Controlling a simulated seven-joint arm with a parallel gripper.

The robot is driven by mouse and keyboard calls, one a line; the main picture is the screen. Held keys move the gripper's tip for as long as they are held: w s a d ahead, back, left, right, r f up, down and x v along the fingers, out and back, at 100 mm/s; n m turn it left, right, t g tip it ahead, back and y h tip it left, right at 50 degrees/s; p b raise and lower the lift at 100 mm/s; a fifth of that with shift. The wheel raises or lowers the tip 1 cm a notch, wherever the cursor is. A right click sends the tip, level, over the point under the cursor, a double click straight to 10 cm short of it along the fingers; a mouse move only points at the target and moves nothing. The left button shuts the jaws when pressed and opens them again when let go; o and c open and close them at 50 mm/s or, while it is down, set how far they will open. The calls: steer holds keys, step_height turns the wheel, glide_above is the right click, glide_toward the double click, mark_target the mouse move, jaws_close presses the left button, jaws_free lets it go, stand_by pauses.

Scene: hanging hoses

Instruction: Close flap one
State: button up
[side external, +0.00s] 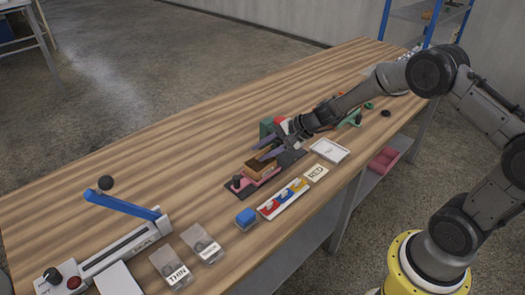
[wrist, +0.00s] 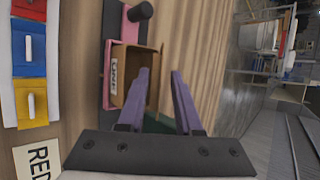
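A small open brown cardboard box (side external: 260,167) sits in a pink holder (side external: 262,176) on the wooden bench. In the wrist view the box (wrist: 127,62) shows its open inside and a white label (wrist: 114,73) on its left side, seemingly lettered "ONE". My gripper (side external: 265,146) is low at the box, its purple fingers apart with nothing seen held between them. In the wrist view my gripper (wrist: 160,72) has its left finger overlapping the box opening and its right finger beyond the box's right side. I cannot tell whether either finger touches cardboard. The left finger hides part of the box.
A black knob (side external: 237,182) stands at the holder's end. A tray of coloured switches (side external: 283,199), a RED card (side external: 316,173) and a white tray (side external: 330,150) lie toward the front edge. A blue-lever device (side external: 125,205) is at left. Bare bench lies behind the box.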

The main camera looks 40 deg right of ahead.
steer(key=shift+w+f, duration=0.1)
jaws_close()
steer(key=shift+s+a+f+t, duration=0.1)
steer(key=shift+s+f+t, duration=0.15)
steer(key=shift+t, duration=0.35)
steer(key=shift+s+f+n+t+y, duration=0.4)
steer(key=shift+s+f+n+t, duration=0.1)
steer(key=shift+t, duration=0.6)
steer(key=shift+s+f+t, duration=0.1)
steer(key=shift+f+t, duration=0.25)
steer(key=shift+t, duration=0.55)
steer(key=shift+n, duration=0.3)
